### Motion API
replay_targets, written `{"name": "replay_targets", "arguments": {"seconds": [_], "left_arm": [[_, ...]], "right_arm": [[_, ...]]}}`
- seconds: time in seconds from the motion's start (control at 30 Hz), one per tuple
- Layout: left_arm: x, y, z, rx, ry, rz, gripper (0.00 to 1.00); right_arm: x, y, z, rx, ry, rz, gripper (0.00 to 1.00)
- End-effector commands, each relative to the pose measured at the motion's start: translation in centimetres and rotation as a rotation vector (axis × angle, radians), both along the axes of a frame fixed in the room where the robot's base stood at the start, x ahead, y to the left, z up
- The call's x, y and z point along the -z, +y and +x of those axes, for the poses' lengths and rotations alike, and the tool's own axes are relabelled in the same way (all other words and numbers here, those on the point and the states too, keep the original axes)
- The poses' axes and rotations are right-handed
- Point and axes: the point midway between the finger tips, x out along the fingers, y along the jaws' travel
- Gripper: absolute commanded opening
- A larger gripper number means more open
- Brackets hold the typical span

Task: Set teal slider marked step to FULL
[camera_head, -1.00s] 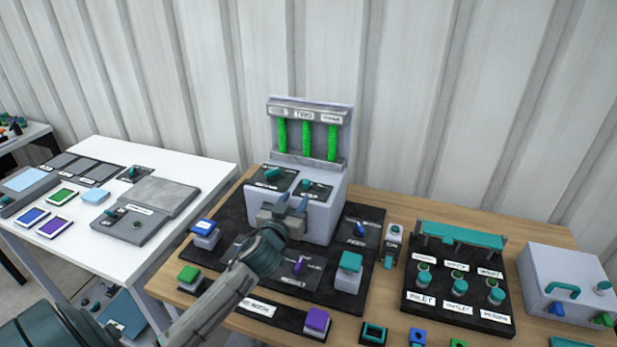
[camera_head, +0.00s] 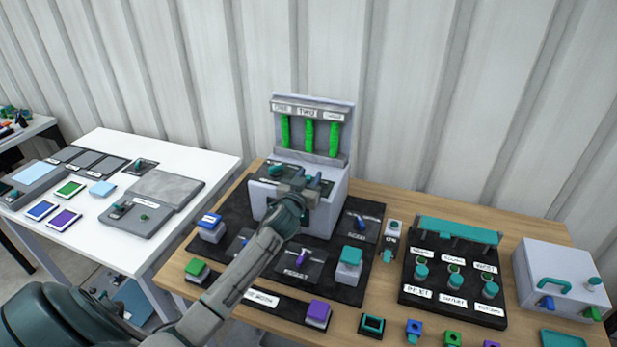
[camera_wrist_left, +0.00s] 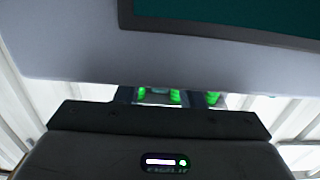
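A pale grey machine (camera_head: 324,217) stands on a dark panel (camera_head: 371,210), with dark plates bearing teal controls on its sloped top. One teal control (camera_head: 277,170) shows at the left of the top. Another teal piece (camera_head: 313,180) shows at the right, partly behind my left gripper (camera_head: 304,179). The labels by these controls are too small to read, so I cannot tell which is the step slider. My left gripper is over the front of the sloped top. Its fingertips blend with the controls; contact and opening are unclear. The right gripper is out of view.
An upright display (camera_head: 312,110) with several green columns rises behind the sloped top. Blue, green, purple and teal buttons and knobs surround the machine. A teal-handled panel (camera_head: 408,290) and a grey box (camera_head: 541,266) stand to the right. A white table (camera_head: 204,160) is at left.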

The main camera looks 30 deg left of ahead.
Motion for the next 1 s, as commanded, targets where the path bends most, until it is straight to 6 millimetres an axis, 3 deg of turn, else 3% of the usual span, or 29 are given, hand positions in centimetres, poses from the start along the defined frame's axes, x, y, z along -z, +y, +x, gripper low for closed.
{"name": "replay_targets", "arguments": {"seconds": [0.03,0.17,0.37,0.7,1.0], "left_arm": [[0.0,0.0,0.0,0.000,0.000,0.000,0.24],[0.0,0.0,0.0,0.000,0.000,0.000,0.00],[0.0,-0.1,0.0,0.000,0.000,-0.001,0.00],[0.0,-4.1,1.0,0.001,-0.002,-0.004,0.00],[0.0,-4.4,1.0,0.001,0.000,-0.002,0.00]], "right_arm": [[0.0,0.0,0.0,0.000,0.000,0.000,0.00],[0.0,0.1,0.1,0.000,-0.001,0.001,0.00],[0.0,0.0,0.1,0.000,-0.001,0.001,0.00],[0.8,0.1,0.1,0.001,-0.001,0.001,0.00],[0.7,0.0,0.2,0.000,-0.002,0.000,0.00]]}}
